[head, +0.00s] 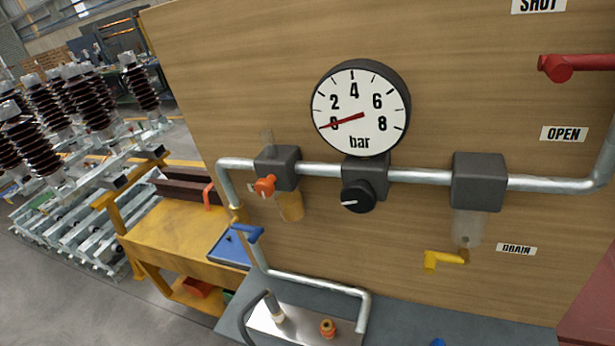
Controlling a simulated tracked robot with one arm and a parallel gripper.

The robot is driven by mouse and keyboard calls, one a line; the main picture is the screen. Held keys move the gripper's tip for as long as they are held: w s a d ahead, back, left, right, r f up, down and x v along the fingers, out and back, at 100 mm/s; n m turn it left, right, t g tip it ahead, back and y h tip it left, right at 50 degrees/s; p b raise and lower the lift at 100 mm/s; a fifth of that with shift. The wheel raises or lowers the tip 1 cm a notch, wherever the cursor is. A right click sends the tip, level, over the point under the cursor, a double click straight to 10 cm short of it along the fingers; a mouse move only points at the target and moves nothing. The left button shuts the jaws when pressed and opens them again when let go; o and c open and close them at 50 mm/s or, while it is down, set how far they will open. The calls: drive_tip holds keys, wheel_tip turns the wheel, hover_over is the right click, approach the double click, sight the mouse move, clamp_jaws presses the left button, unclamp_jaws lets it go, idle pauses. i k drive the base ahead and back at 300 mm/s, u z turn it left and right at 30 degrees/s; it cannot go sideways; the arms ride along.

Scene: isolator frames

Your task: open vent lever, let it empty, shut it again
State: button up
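No label in view reads "vent", so I cannot tell which lever is the vent lever. A yellow lever (445,260) sits under a cloudy clear bowl (467,228), left of a DRAIN label (516,249); its handle lies nearly level. I cannot make out any liquid in that bowl. A red lever (575,66) lies roughly level at the upper right, between SHUT (538,6) and OPEN (564,133) labels. My gripper is not in view.
An orange-red knob (265,186) and amber bowl (291,206) are on the left unit. A black knob (357,197) is below the gauge. A metal plate (300,325) with fittings is at the bottom. A yellow workbench (180,240) stands left of the wooden panel (230,80).

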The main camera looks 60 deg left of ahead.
sight(256, 232)
drive_tip(key=u, duration=1.8)
drive_tip(key=k, duration=0.5)
drive_tip(key=z, duration=0.95)
drive_tip(key=i, duration=0.5)
drive_tip(key=u, duration=0.35)
